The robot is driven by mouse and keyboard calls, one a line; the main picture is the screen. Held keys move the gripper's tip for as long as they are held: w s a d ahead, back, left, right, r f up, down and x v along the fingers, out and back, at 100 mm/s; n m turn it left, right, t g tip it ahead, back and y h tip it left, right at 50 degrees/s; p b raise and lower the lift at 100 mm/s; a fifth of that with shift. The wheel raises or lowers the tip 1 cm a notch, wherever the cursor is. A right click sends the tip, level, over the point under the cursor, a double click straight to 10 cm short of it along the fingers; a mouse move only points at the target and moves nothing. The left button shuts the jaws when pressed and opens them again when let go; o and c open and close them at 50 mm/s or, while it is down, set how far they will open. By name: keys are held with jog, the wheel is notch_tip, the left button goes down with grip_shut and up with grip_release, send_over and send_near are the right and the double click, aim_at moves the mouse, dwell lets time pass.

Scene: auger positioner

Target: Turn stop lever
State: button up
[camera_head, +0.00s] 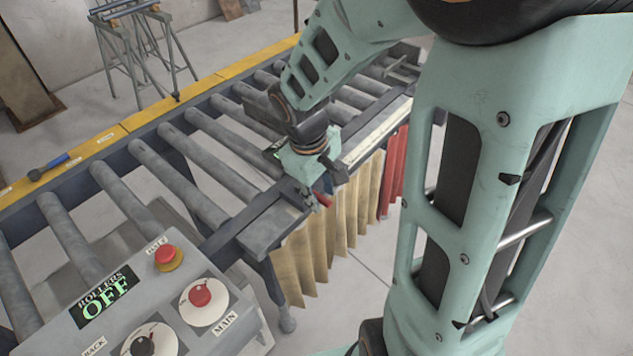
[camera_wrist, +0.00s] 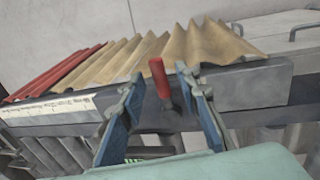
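The stop lever has a red handle (camera_wrist: 159,78) and stands between the two blue-lined fingers of my gripper (camera_wrist: 158,85) in the wrist view. The fingers are spread, with a gap on each side of the lever. In the head view the red lever (camera_head: 323,199) shows only as a small tip beside my gripper (camera_head: 318,185), at the front edge of the roller conveyor.
A control panel with a red stop button (camera_head: 167,256), dials and a "ROLLERS OFF" display (camera_head: 103,298) stands at the lower left. Tan strip curtains (camera_head: 335,225) and red ones hang below the conveyor rail. A hammer (camera_head: 48,167) lies on the far yellow edge.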

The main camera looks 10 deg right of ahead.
grip_shut()
